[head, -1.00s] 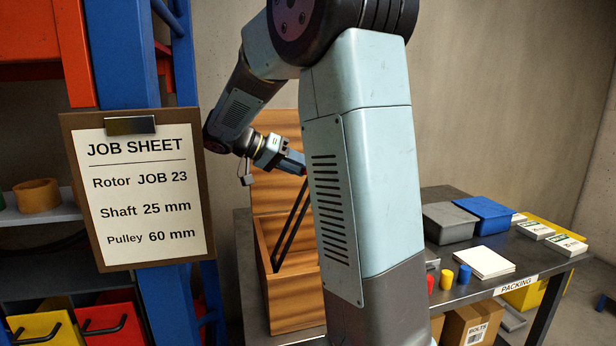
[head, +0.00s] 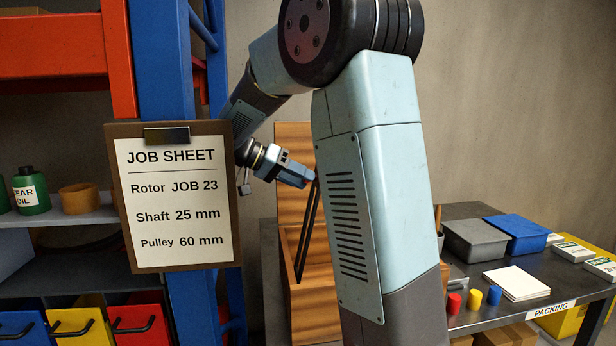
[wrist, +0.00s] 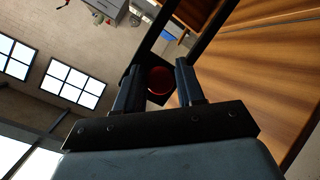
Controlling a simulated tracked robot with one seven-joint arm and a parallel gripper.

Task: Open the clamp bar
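My gripper (wrist: 158,82) points at a round red part (wrist: 159,82) that shows between its two fingers in the wrist view. The fingers are apart, and I cannot tell whether they touch it. The red part sits against a dark piece, and a long dark bar (wrist: 206,43) runs diagonally beside it. I cannot tell for sure whether these belong to the clamp bar. In the head view my gripper (head: 310,178) is near the upper end of two dark slanted bars (head: 307,232) at an open wooden box (head: 310,315). My arm hides what lies to the right.
A job sheet board (head: 180,200) hangs on the blue rack post at left. At right, the packing table (head: 470,322) holds a grey bin (head: 474,240), a blue bin (head: 516,234), white sheets (head: 516,284) and small coloured cylinders.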

